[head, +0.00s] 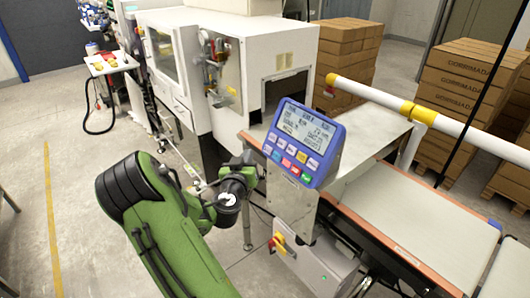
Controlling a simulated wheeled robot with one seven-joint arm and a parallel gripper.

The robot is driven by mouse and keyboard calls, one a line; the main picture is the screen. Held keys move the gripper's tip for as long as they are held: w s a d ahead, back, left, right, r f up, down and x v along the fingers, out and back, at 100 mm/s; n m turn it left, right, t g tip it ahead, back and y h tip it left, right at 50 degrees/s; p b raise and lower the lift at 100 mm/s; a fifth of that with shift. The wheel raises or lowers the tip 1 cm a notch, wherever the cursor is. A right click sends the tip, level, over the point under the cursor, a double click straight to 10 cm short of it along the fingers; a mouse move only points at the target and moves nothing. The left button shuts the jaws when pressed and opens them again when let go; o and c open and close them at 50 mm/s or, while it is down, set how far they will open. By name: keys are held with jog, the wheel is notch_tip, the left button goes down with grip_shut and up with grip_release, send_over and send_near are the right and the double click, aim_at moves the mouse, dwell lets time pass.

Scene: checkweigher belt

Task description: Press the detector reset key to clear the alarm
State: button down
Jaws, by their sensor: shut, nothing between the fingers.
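The detector's blue control panel (300,143) is tilted up on the belt machine at centre. Its lit screen (305,128) carries lines of text too small to read. My gripper (256,166), at the end of my green arm, is shut and empty, just left of the panel's lower left side. Its fingertips are small and dark here, and I cannot tell whether they touch anything.
A white machine (255,60) stands behind the panel. A switch box with a red-and-yellow knob (278,243) sits below. Stacked cartons (460,85) stand at right. Floor at left is clear.

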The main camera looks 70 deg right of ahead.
aim_at(274, 152)
jog(key=s+d+f+p, duration=0.2)
jog(key=s+d+f, duration=0.1)
jog(key=d, duration=0.4)
jog(key=shift+s+f, duration=0.35)
jog(key=shift+f, duration=0.2)
jog(key=shift+d, duration=0.1)
dwell(1.6)
jog(key=shift+s+d+f, duration=0.2)
jog(key=shift+d, duration=0.1)
jog(key=shift+s+d+f, duration=0.15)
jog(key=shift+d+f, duration=0.05)
jog(key=shift+d, duration=0.1)
dwell(0.6)
jog(key=shift+a+b, duration=0.1)
jog(key=shift+b, duration=0.2)
jog(key=shift+w+a+r+b, duration=0.35)
jog(key=shift+a+r, duration=0.05)
jog(key=shift+a, duration=0.15)
